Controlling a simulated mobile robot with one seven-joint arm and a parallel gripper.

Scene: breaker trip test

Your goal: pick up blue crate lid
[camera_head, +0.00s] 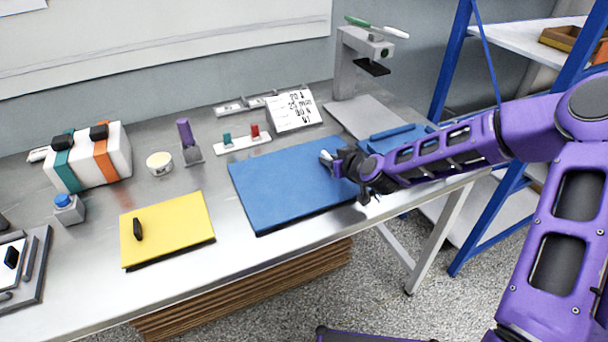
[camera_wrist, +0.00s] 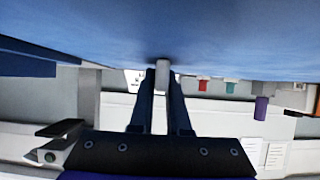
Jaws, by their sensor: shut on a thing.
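The blue crate lid (camera_head: 285,190) is a flat blue rectangle at the middle of the metal table in the head view. Its pale grey knob (camera_head: 326,157) stands near its right side. My gripper (camera_head: 340,162) reaches in from the right and is shut on this knob. In the wrist view, the blue lid (camera_wrist: 230,45) spans the top, and my gripper (camera_wrist: 162,80) has its two dark fingers on either side of the grey knob (camera_wrist: 162,68). I cannot tell whether the lid rests on something or hangs clear. My gripper hides part of its right edge.
A yellow panel with a black handle (camera_head: 180,225) lies left of the lid. Another blue piece (camera_head: 400,135) lies behind my arm. A small rack (camera_head: 243,141), a sign (camera_head: 292,110) and a grey stand (camera_head: 350,65) are behind. A blue-framed shelf (camera_head: 452,60) stands right.

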